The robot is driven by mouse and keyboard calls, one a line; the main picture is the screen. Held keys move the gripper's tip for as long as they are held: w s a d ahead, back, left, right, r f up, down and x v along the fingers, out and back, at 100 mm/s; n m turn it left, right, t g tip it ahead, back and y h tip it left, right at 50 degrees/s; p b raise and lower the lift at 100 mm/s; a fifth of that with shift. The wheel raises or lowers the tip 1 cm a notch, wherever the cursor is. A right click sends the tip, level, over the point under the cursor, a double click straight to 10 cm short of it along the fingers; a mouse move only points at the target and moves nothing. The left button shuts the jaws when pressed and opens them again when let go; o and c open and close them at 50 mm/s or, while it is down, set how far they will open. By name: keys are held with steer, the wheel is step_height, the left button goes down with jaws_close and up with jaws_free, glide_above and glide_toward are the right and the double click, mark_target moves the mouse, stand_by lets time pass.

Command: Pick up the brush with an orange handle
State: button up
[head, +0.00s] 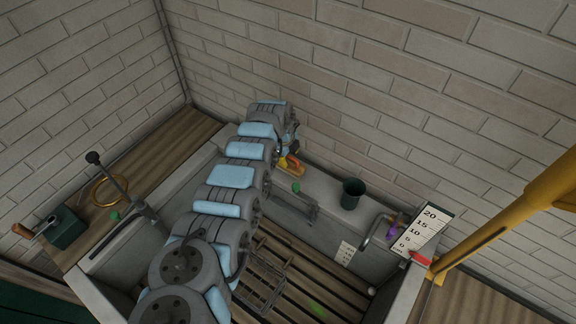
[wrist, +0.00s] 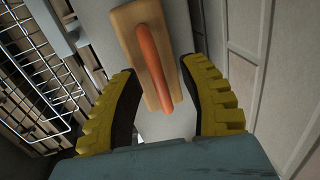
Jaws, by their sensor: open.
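The brush shows in the wrist view as a flat wooden block with an orange handle (wrist: 152,55) along it. It lies on the pale ledge along the wall. My gripper (wrist: 165,85) is open, with its yellow ridged fingers on either side of the near end of the brush. I cannot tell whether the fingers touch it. In the head view the brush (head: 296,170) shows as a small tan and orange shape beside my gripper (head: 286,160), and my arm hides part of it.
A dark green cup (head: 352,193) stands on the same ledge to the right. A scale board (head: 428,228) and a purple item (head: 391,229) are further right. A wire rack (wrist: 32,75) lies left of the ledge in the wrist view. The brick wall (head: 400,90) rises close behind.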

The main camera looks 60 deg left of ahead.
jaws_close()
stand_by(0.4)
